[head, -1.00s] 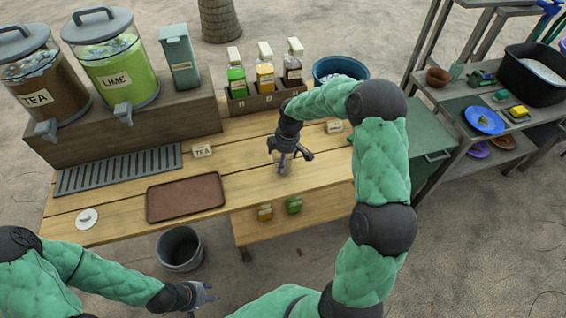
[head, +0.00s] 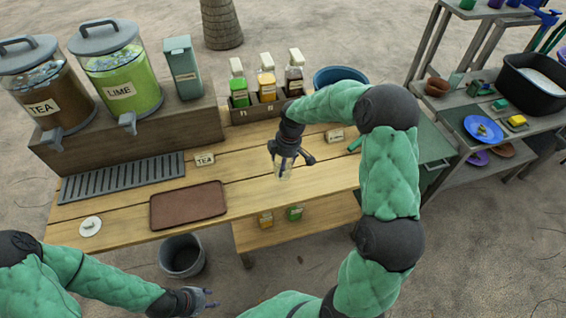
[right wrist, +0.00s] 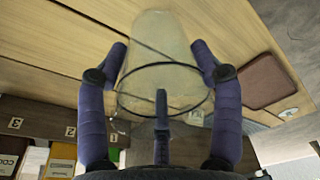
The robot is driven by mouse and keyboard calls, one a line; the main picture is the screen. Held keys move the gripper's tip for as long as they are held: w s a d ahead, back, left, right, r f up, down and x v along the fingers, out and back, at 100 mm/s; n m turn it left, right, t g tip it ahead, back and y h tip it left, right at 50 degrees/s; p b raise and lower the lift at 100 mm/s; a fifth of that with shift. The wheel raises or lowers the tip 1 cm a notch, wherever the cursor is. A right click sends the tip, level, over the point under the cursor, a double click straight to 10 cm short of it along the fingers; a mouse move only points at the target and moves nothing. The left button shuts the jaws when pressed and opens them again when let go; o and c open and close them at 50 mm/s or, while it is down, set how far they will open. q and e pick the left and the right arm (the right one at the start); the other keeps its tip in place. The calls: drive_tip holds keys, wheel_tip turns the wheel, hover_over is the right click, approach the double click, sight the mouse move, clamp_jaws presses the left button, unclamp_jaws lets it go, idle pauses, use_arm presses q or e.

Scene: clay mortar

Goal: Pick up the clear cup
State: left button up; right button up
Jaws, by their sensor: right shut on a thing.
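The clear cup (head: 284,171) is at my right gripper over the wooden table's front half in the head view. In the right wrist view the clear cup (right wrist: 158,45) is see-through with a dark rim line, and sits between the fingers. My right gripper (head: 289,162) is shut on it; its fingers also show in the right wrist view (right wrist: 160,75) on both sides and in front of the cup. Whether the cup touches the table cannot be told. My left gripper (head: 208,299) is open and empty, low in front of the table.
A brown tray (head: 188,205) and a grey drip grate (head: 122,178) lie left on the table. Tea and lime dispensers and a bottle rack (head: 262,107) stand behind. A bucket (head: 181,257) is on the ground in front. The table between tray and cup is clear.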

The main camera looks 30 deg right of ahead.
drive_tip(key=s+r, duration=0.1)
drive_tip(key=s+a+r+p, duration=0.1)
drive_tip(key=r, duration=0.1)
drive_tip(key=s+a+r, duration=0.1)
drive_tip(key=shift+r, duration=0.35)
drive_tip(key=s+a+r+p, duration=0.2)
drive_tip(key=s+a+r, duration=0.15)
drive_tip(key=s, duration=0.25)
drive_tip(key=w+a+f+m+h, duration=0.1)
drive_tip(key=w+a+f+m, duration=0.1)
drive_tip(key=a+f+m, duration=0.4)
drive_tip(key=shift+w+a+m+t, duration=0.4)
drive_tip(key=shift+a+m, duration=0.45)
drive_tip(key=shift+m, duration=1.55)
